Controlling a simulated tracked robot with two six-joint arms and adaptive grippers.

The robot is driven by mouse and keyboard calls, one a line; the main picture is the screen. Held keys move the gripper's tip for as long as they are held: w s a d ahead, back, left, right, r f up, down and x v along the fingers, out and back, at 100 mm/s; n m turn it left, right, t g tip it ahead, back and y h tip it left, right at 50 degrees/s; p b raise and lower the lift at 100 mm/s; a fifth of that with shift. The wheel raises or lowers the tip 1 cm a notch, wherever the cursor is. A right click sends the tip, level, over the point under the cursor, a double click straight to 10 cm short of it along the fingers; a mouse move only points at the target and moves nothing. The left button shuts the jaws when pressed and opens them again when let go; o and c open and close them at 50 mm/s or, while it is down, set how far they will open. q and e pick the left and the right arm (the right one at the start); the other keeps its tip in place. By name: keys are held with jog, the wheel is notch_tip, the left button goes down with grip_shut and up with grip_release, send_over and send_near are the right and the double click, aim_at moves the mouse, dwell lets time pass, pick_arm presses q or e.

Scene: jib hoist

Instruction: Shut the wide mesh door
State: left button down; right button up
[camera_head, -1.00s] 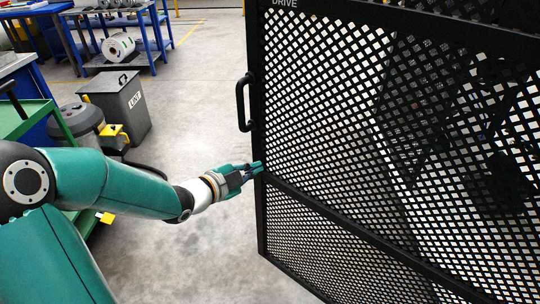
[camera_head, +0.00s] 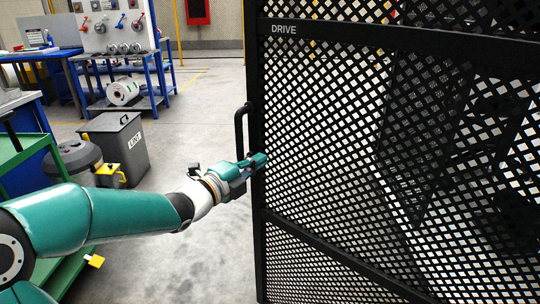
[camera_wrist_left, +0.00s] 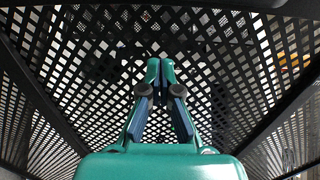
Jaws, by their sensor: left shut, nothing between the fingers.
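The wide black mesh door (camera_head: 330,130) fills the right of the head view, with "DRIVE" on its top rail and a black bar handle (camera_head: 240,130) on its left edge. It stands open at an angle. My left gripper (camera_head: 262,160) is shut and empty, its fingertips at the door's left edge, just below the handle. I cannot tell whether they touch the frame. In the left wrist view the shut fingers (camera_wrist_left: 160,75) point at the mesh (camera_wrist_left: 215,60). My right gripper is not in view.
A grey bin (camera_head: 118,148) and a dark round machine (camera_head: 75,165) stand on the floor at left, near a green cart (camera_head: 25,160). Blue benches (camera_head: 125,85) stand behind. The floor between the bin and the door is clear.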

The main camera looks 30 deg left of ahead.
aim_at(275, 151)
pick_arm(q)
jog(key=shift+w+d, duration=0.2)
jog(key=shift+w, duration=1.8)
